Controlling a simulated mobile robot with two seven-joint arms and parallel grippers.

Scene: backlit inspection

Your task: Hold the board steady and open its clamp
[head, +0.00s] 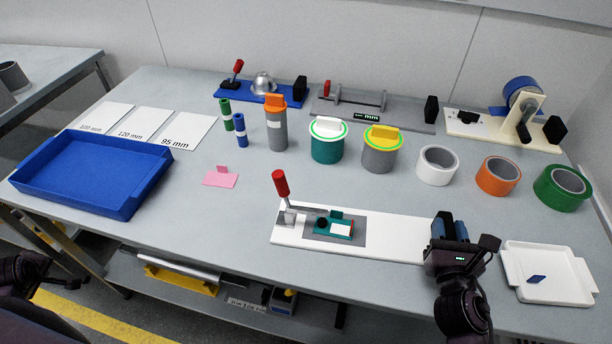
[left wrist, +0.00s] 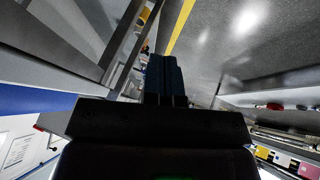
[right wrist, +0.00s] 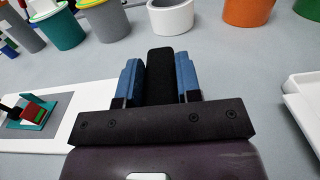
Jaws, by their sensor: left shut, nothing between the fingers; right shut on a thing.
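The white board (head: 390,232) lies on the table's front part. My left gripper (left wrist: 165,78) is shut and empty, away from the board; in the head view only part of my left arm shows at the lower left edge.
A blue tray (head: 150,190) is at left and a pink tag (head: 221,180) left of the board. Canisters and tape rolls stand behind it, including a white roll (head: 437,165). A white tray (head: 548,292) lies right of my right gripper.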

